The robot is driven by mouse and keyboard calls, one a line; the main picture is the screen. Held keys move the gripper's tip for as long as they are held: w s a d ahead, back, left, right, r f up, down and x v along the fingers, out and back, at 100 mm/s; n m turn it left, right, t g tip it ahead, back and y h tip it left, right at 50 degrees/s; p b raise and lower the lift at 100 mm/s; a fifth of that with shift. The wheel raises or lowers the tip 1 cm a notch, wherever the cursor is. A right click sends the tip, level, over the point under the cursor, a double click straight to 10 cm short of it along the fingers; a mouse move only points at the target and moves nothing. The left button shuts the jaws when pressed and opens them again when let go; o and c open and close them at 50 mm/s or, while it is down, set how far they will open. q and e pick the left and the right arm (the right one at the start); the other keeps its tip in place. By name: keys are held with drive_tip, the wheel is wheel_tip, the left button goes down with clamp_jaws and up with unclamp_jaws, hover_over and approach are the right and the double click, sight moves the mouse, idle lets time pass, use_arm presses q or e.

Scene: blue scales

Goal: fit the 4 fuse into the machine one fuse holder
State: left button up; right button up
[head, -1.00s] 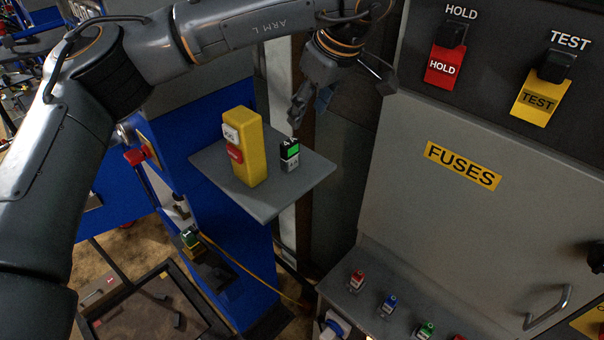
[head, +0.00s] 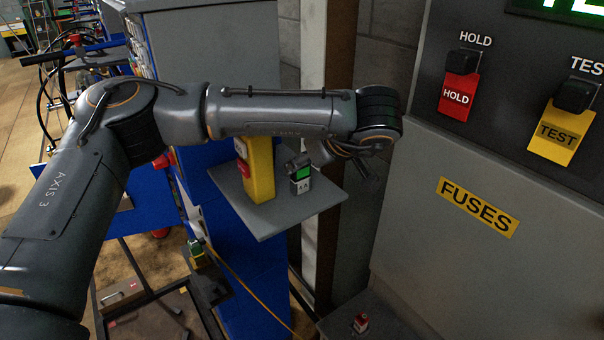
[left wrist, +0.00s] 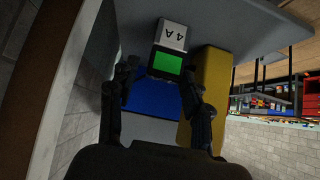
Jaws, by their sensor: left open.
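The 4 A fuse (head: 303,186), a small block with a green patch and a pale "4 A" face, stands on the grey shelf (head: 272,224) beside a yellow post (head: 262,178). It also shows in the left wrist view (left wrist: 168,62), just ahead of my left gripper (left wrist: 158,80). The gripper's fingers are apart, one on each side of the fuse's near end; whether they touch it I cannot tell. In the head view my left forearm hides most of that gripper. My right gripper is not in view. The fuse holder cannot be made out.
The yellow post stands close to the fuse. At right is the grey machine panel with a FUSES label (head: 478,206), a HOLD switch (head: 459,88) and a TEST switch (head: 565,120). A red-topped piece (head: 361,322) stands on the machine's lower ledge.

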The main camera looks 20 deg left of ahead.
use_arm(q)
drive_tip(key=p+x, duration=0.2)
drive_tip(key=x, duration=0.2)
drive_tip(key=shift+a+f+p, duration=0.25)
drive_tip(key=shift+a+p, duration=0.15)
drive_tip(key=shift+w+a+f, duration=0.1)
drive_tip(key=shift+a+f, duration=0.05)
drive_tip(key=shift+f, duration=0.15)
drive_tip(key=shift+c, duration=0.4)
drive_tip(key=c, duration=0.9)
clamp_jaws()
